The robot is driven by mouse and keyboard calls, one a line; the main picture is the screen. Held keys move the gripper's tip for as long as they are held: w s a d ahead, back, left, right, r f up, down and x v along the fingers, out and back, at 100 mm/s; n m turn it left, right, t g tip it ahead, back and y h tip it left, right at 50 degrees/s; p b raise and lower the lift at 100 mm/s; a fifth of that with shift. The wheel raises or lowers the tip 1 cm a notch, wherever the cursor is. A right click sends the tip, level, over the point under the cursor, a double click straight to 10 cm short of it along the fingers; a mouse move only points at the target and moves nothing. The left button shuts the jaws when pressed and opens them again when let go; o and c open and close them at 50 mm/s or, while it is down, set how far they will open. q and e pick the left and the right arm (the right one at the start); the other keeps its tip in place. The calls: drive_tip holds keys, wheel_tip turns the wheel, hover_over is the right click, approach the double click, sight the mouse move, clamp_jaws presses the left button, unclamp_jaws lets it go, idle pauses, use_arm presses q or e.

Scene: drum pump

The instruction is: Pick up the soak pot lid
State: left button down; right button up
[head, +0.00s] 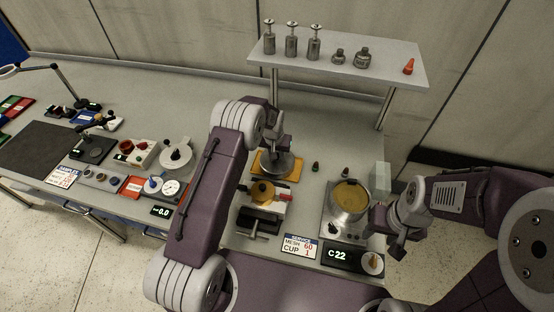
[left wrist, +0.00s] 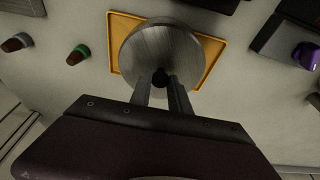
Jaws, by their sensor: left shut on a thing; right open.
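The soak pot lid, a grey metal disc (head: 284,168), is at the orange tray (head: 259,166) in the middle of the bench. My left gripper (head: 277,148) is above the lid in the head view. In the left wrist view my left gripper (left wrist: 161,90) is shut on the dark knob at the centre of the lid (left wrist: 160,45). I cannot tell whether the lid touches the tray. The soak pot (head: 349,213), a metal pot with yellowish contents, stands open on a heater at the right. My right gripper (head: 389,232) is open beside the pot's right side.
A raised shelf (head: 330,67) with metal bottles and a red cone stands behind. Several instruments crowd the left bench.

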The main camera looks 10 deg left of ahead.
use_arm(q)
drive_tip(key=r, duration=0.1)
drive_tip(key=r+b, duration=0.1)
drive_tip(key=r, duration=0.2)
drive_tip(key=shift+d+r+b, duration=0.1)
drive_tip(key=shift+d+b, duration=0.15)
drive_tip(key=shift+b, duration=0.15)
drive_tip(key=s+d+r+b, duration=0.2)
drive_tip(key=s+d+r, duration=0.1)
drive_tip(key=d+r, duration=0.4)
drive_tip(key=d, duration=0.3)
drive_tip(key=shift+d, duration=0.4)
wheel_tip(320, 180, up, 3)
drive_tip(key=p, duration=0.2)
drive_tip(key=shift+f+p, duration=0.1)
drive_tip(key=shift+p, duration=0.25)
